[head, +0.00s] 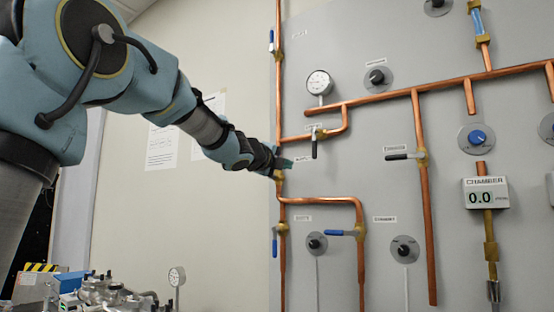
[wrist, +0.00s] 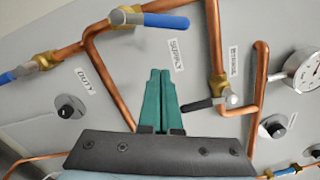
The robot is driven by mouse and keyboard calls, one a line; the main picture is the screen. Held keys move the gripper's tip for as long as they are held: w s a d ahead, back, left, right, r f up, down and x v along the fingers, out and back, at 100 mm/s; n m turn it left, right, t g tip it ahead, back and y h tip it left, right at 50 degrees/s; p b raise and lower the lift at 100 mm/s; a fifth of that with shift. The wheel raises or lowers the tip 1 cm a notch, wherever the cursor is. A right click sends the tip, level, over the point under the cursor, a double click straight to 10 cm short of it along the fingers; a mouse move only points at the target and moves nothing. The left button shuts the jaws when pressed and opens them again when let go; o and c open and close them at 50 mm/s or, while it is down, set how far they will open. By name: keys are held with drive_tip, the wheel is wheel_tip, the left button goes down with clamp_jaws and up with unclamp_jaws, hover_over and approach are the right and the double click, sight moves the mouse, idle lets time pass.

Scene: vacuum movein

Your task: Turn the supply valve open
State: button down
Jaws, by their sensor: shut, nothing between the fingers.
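The supply valve is a brass body with a blue lever (wrist: 165,20), near the top of the wrist view, beside the SUPPLY label (wrist: 177,55). The lever points right there. In the head view its brass body (head: 279,175) shows on the left vertical copper pipe, and its lever is hidden by my gripper. My gripper (wrist: 160,72) is shut and empty. Its teal fingers lie below the lever in the wrist view, with a visible gap between. In the head view my gripper (head: 287,163) is close to the pipe; its distance from the panel I cannot tell.
A black-handled valve (wrist: 195,104) is just right of my fingers. The DUTY valve's blue lever (wrist: 20,72) is at the left of the wrist view. A pressure gauge (head: 319,83), copper pipes, knobs and a chamber display (head: 485,193) reading 0.0 are on the grey panel.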

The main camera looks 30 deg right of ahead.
drive_tip(key=shift+w+a+r+p, duration=0.25)
drive_tip(key=shift+w+p, duration=0.1)
drive_tip(key=shift+w, duration=0.25)
drive_tip(key=shift+w+a+r+p, duration=0.15)
drive_tip(key=shift+w+r+p, duration=0.1)
drive_tip(key=shift+w+p, duration=0.25)
drive_tip(key=shift+w+a+r+p, duration=0.2)
drive_tip(key=shift+w+r+p, duration=0.05)
drive_tip(key=shift+w, duration=0.45)
drive_tip(key=w+p, duration=0.1)
drive_tip(key=a+r+n+p, duration=0.1)
drive_tip(key=p, duration=0.1)
drive_tip(key=shift+w+r+n, duration=0.15)
drive_tip(key=shift+w+n, duration=0.15)
drive_tip(key=shift+w, duration=0.05)
